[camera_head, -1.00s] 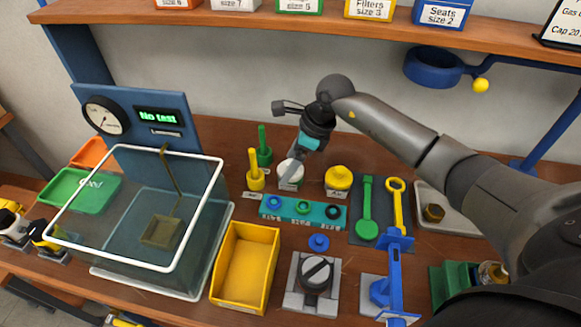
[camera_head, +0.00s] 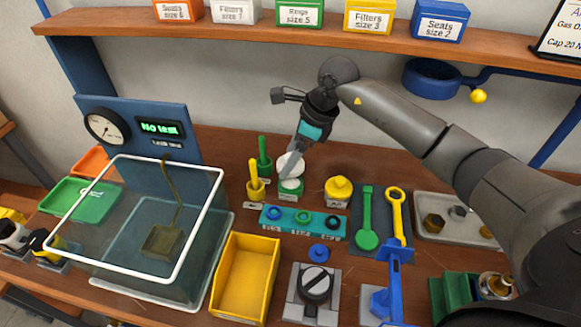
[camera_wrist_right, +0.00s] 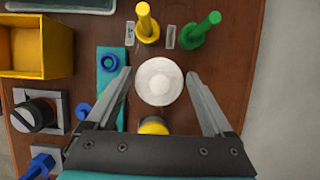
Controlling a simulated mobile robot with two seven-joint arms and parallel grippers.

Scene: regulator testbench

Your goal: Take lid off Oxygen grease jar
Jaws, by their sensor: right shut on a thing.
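My right gripper (camera_head: 292,168) is shut on a white round lid (camera_head: 291,162), held just above a small jar (camera_head: 290,189). The jar stands upright on the bench, and its green top shows below the lid; its label is too small to read. In the right wrist view the lid (camera_wrist_right: 160,81) sits between the two fingers (camera_wrist_right: 160,88) and hides the jar. A second jar with a yellow lid (camera_head: 339,187) stands to the right. My left gripper is not in view.
A teal strip with rings (camera_head: 318,231) lies in front. A yellow bin (camera_head: 245,277) and a clear tank (camera_head: 140,245) are left. Wrenches (camera_head: 367,225) lie right. A shelf (camera_head: 300,32) runs above.

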